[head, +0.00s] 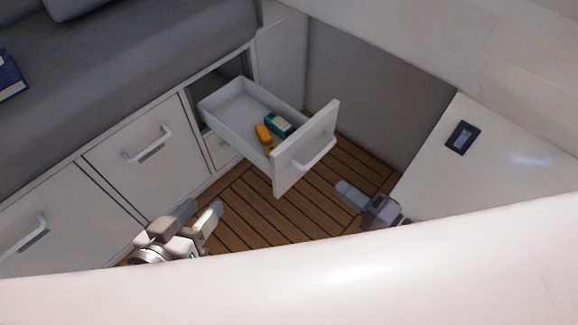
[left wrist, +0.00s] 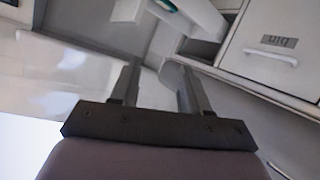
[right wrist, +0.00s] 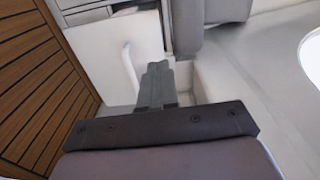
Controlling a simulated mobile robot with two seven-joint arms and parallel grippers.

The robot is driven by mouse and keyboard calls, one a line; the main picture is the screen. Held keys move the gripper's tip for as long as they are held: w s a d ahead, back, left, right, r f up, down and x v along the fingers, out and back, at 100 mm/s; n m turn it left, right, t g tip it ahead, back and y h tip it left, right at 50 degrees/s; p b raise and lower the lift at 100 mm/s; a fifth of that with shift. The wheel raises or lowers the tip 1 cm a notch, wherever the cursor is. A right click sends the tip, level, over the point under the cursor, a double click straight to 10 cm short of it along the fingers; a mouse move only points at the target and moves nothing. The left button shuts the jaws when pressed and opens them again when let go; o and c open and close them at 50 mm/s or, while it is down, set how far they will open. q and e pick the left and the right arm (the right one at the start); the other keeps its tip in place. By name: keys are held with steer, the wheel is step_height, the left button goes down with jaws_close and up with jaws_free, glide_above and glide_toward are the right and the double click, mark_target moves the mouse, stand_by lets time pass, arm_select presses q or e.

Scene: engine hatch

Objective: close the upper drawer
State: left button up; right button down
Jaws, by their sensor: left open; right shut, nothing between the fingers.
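The upper drawer (head: 306,150) is pulled well out of the cabinet under the grey seat. Its white front panel carries a white bar handle (head: 314,155). A green box (head: 279,124) and a yellow item (head: 264,136) lie inside it. My left gripper (head: 202,213) is open and empty, in front of the cabinet to the lower left of the drawer. It also shows open in the left wrist view (left wrist: 155,80). My right gripper (head: 345,190) is shut and empty, to the lower right of the drawer front, apart from the handle. In the right wrist view its fingers (right wrist: 157,75) are together.
Other closed cabinet fronts (head: 146,152) with bar handles run along the left. A wooden slatted floor (head: 255,205) lies below. A white panel with a dark latch (head: 463,137) stands at the right. A blue book (head: 10,75) lies on the seat.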

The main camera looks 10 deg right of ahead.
steer(key=b, duration=0.3)
glide_toward(287, 149)
steer(key=b+x, duration=0.1)
steer(key=x, duration=0.4)
steer(key=shift+f, duration=0.15)
steer(key=shift+b+x, duration=0.5)
steer(key=shift+x, duration=0.4)
arm_select(q)
steer(key=shift+d+f+t+h, duration=0.3)
steer(key=shift+f+t, duration=0.15)
steer(key=shift+t, duration=0.15)
